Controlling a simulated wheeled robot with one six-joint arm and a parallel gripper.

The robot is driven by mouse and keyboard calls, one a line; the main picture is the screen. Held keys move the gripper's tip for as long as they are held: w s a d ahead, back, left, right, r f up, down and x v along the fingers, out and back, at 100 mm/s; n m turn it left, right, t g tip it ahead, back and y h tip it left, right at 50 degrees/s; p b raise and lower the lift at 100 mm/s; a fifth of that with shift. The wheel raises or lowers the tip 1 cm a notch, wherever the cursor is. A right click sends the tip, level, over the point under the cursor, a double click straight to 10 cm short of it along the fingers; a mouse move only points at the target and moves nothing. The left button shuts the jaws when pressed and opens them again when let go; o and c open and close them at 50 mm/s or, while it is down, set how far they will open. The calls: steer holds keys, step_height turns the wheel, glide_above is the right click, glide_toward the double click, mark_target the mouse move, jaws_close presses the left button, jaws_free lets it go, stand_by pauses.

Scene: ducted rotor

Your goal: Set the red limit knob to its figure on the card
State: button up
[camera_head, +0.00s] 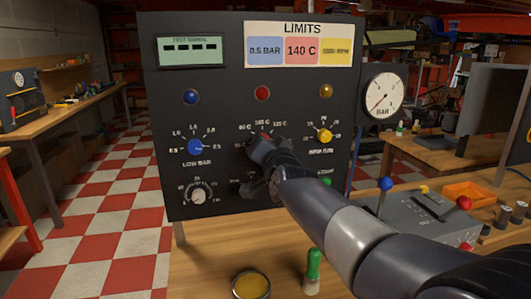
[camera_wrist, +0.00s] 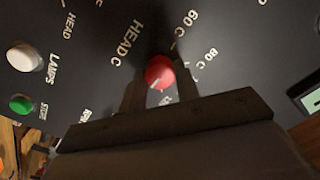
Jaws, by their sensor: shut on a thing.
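The limits card (camera_head: 298,45) at the top of the dark panel has a red field reading 140 C.
A blue knob (camera_head: 195,146) is left of my gripper and a yellow knob (camera_head: 324,136) is right of it. A white knob (camera_head: 198,196) is below the blue one. A green-handled tool (camera_head: 313,268) and a round yellow dish (camera_head: 251,285) are on the table in front.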

steer(key=shift+m+b, duration=0.3)
steer(key=shift+m, duration=0.4)
steer(key=o, duration=1)
steer(key=shift+c, duration=0.2)
steer(key=v, duration=1)
steer(key=shift+s+p, duration=0.35)
steer(key=x, duration=1)
steer(key=shift+w+b, duration=0.4)
